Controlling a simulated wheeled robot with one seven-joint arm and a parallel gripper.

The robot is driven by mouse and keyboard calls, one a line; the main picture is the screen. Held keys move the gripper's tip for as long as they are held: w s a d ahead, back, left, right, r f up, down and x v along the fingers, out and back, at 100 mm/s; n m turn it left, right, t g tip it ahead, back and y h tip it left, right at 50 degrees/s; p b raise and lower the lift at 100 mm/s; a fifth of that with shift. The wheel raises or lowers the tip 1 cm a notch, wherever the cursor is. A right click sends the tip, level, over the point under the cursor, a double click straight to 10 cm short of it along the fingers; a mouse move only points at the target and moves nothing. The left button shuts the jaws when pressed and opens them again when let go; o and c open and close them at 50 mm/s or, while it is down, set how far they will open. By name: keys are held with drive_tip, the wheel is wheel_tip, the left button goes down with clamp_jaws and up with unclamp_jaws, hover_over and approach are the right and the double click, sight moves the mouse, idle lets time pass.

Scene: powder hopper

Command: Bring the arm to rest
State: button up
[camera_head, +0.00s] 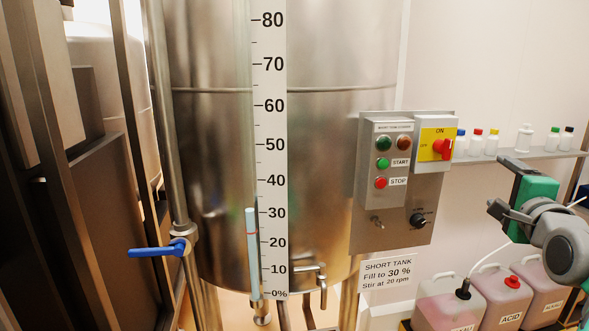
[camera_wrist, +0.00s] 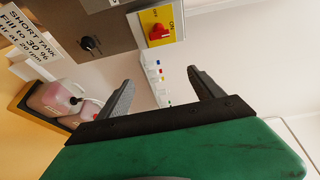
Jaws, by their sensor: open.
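My gripper (camera_head: 499,186) is at the right side of the head view, held in the air in front of the wall and shelf. It has a green body and dark fingers. In the wrist view my gripper (camera_wrist: 160,79) shows its two fingers spread apart with nothing between them. My grey arm (camera_head: 565,235) comes in from the right edge. My gripper is to the right of the control box (camera_head: 395,217) and appears apart from it. The red rotary switch (camera_head: 442,149) on its yellow plate points toward ON. This switch (camera_wrist: 158,32) also shows in the wrist view.
A steel tank (camera_head: 340,60) with a level scale (camera_head: 270,120) fills the middle; its pale blue column reaches about 30. A blue-handled valve (camera_head: 158,249) is at left. A shelf (camera_head: 490,159) holds small bottles. Pink canisters (camera_head: 500,295) stand below my arm.

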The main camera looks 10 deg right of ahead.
drive_tip(key=w+a+f+n+g+y, duration=0.3)
drive_tip(key=a+f+n+g+y, duration=0.25)
drive_tip(key=a+f+n, duration=1.05)
drive_tip(key=s+a+f+n+g, duration=0.6)
drive_tip(key=s+a+f, duration=0.6)
drive_tip(key=a+f, duration=0.4)
drive_tip(key=shift+s+a+g, duration=0.35)
drive_tip(key=shift+a+g, duration=0.15)
drive_tip(key=shift+g, duration=0.05)
